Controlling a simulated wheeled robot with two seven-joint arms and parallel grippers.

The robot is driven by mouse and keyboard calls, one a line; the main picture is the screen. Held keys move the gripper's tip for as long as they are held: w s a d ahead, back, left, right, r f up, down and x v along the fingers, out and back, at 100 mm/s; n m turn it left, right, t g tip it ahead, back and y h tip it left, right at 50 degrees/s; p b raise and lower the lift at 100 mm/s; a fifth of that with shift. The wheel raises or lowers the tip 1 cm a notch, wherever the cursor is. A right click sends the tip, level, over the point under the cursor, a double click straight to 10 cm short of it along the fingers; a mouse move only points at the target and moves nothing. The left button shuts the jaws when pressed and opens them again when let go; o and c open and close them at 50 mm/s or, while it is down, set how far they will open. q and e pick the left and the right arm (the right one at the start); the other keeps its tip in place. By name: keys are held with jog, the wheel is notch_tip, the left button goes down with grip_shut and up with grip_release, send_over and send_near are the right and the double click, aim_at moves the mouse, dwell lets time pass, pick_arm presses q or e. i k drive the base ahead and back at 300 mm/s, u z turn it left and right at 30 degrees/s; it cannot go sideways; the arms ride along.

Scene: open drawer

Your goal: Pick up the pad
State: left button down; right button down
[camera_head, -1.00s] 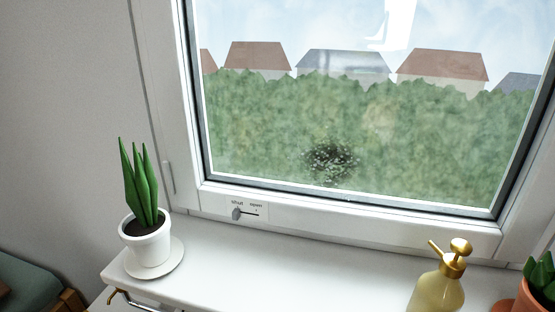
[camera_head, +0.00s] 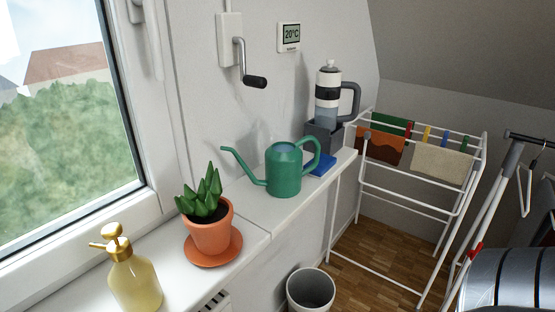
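A small flat blue thing, which looks like the pad (camera_head: 322,164), lies on the white window sill (camera_head: 255,198) near its far right end. It is beside the green watering can (camera_head: 284,172), which partly hides it, and in front of a dark grey box (camera_head: 324,136). Neither of my grippers is in view.
A potted plant (camera_head: 210,231) on a terracotta saucer and a yellow soap dispenser (camera_head: 133,280) stand nearer on the sill. A white drying rack (camera_head: 392,190) with cloths stands at the right. A grey bin (camera_head: 311,290) is on the wooden floor below the sill.

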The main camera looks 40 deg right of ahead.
aim_at(326, 162)
jog(key=z, duration=3.35)
jog(key=i, duration=1.3)
jog(key=u, duration=1.9)
